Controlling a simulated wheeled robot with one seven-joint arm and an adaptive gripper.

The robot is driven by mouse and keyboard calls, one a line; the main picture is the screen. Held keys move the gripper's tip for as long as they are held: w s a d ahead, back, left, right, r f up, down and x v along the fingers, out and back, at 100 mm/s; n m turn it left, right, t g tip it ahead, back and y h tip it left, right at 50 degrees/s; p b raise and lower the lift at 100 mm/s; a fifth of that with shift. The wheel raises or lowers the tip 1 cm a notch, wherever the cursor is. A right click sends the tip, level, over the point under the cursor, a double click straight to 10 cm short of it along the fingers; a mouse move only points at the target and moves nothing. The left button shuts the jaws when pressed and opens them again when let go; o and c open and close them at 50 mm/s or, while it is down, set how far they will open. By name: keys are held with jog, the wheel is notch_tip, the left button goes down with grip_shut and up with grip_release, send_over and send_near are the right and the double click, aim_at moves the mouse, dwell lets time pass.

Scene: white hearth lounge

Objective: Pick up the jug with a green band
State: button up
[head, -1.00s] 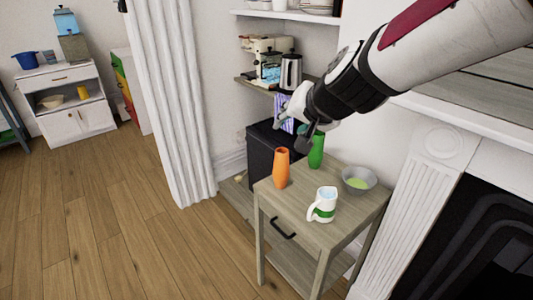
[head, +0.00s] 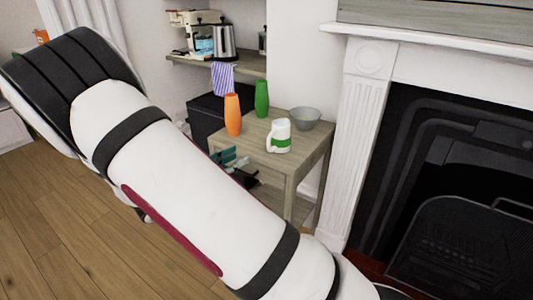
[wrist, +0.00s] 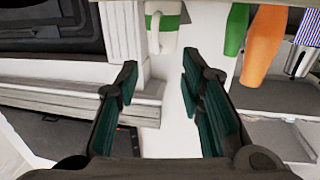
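The white jug with a green band (head: 279,136) stands upright on a small wooden side table (head: 300,158). In the wrist view, which looks upside down, the jug (wrist: 163,27) is at the top edge, partly cut off, beyond my fingertips. My gripper (head: 232,162) shows teal finger pads in front of the table, low and left of the jug, partly hidden by my arm. In the wrist view my gripper (wrist: 158,78) is open, with nothing between its fingers. It is apart from the jug.
An orange vase (head: 233,115) and a green vase (head: 262,98) stand left of the jug. A grey bowl (head: 305,119) is behind it to the right. A fireplace (head: 430,170) is on the right. A shelf (head: 190,62) with a kettle (head: 224,42) is behind. Wooden floor is open at left.

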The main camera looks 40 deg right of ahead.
aim_at(269, 151)
jog(key=d+b, duration=0.1)
jog(key=d, duration=0.3)
jog(key=w+d+b, duration=0.1)
jog(key=d, duration=0.3)
jog(key=d+b, duration=0.2)
jog(key=d, duration=0.3)
jog(key=shift+w+f, duration=0.35)
grip_shut()
jog(key=shift+r, duration=0.1)
